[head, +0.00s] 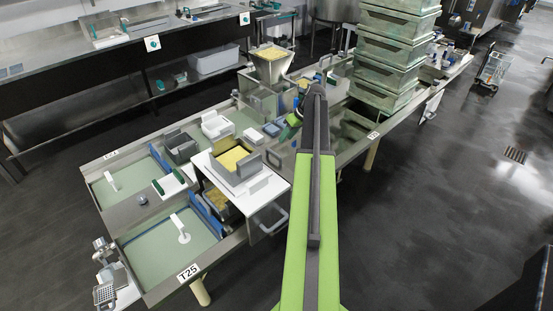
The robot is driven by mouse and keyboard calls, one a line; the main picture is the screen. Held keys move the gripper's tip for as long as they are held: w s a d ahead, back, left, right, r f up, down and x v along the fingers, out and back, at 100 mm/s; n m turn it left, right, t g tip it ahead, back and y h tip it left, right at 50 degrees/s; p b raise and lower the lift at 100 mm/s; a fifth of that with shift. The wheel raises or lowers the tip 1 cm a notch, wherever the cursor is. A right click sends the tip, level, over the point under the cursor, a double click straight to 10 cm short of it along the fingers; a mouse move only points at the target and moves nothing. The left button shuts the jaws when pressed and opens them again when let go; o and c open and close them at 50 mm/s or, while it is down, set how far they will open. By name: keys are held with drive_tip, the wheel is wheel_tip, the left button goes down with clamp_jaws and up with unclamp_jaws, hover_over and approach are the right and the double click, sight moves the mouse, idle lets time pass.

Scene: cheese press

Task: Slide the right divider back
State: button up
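Two pale green trays lie at the left of the bench. The nearer tray (165,250), marked T25, has a blue divider plate (208,216) along its right end and a white upright handle (181,228) standing on its floor. The farther tray (128,184) has another blue divider plate (161,159) along its right end and a similar white handle (110,180). I cannot tell for certain which plate is the right divider. My gripper (288,125) is small and partly hidden by my arm, over the middle of the bench, well away from both trays. Its fingers are not clear.
A white stand (268,190) holding a grey box of yellow curds (233,160) stands right of the nearer tray. Stacked green crates (393,55) rise behind my arm. A curd-filled hopper (271,65) stands at the back.

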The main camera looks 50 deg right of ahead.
drive_tip(key=b+x, duration=0.7)
drive_tip(key=x, duration=0.3)
drive_tip(key=shift+s+f+b, duration=0.1)
drive_tip(key=shift+f+b, duration=0.05)
drive_tip(key=shift+b, duration=0.25)
drive_tip(key=shift+w+a+f+b, duration=0.1)
drive_tip(key=shift+w+f+b, duration=0.2)
drive_tip(key=shift+f+b, duration=0.05)
drive_tip(key=shift+r, duration=0.1)
clamp_jaws()
